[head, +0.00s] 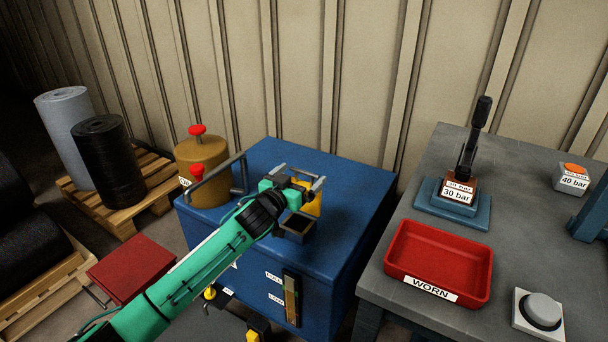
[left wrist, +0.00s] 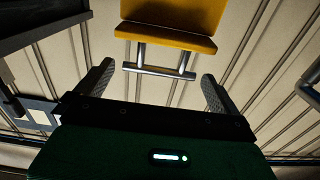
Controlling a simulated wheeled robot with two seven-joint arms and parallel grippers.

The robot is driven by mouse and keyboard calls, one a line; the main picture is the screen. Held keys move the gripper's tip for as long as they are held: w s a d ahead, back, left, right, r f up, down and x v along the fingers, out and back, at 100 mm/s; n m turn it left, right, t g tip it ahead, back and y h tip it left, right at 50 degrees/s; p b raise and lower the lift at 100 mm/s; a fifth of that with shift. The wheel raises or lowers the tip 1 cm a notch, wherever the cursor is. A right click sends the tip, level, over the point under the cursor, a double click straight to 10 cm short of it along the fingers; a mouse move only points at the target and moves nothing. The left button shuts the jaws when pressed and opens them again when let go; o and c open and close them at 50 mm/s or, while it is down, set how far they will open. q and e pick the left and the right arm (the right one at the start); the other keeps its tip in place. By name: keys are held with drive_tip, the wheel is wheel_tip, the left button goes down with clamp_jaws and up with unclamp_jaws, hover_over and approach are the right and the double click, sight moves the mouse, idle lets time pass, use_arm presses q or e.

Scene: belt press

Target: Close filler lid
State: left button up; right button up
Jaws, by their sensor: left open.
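The yellow filler lid (head: 311,204) stands raised on top of the blue tank (head: 345,190), behind a dark square filler opening (head: 297,226). In the left wrist view the lid (left wrist: 166,36) shows as a yellow plate with a grey bar handle (left wrist: 160,71). My left gripper (head: 300,177) is over the tank top, close to the lid and partly hiding it. Its fingers are apart, one on each side of the handle in the left wrist view, with gaps showing and nothing held. My right gripper is not in view.
A brass canister with red knobs (head: 203,165) and a grey rail (head: 217,172) stand left of the lid. A level gauge (head: 291,300) is on the tank front. The grey bench (head: 390,270) at right holds a red WORN tray (head: 440,255) and a lever (head: 470,145).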

use_arm(q)
drive_tip(key=shift+x, duration=1.3)
drive_tip(key=c, duration=1.3)
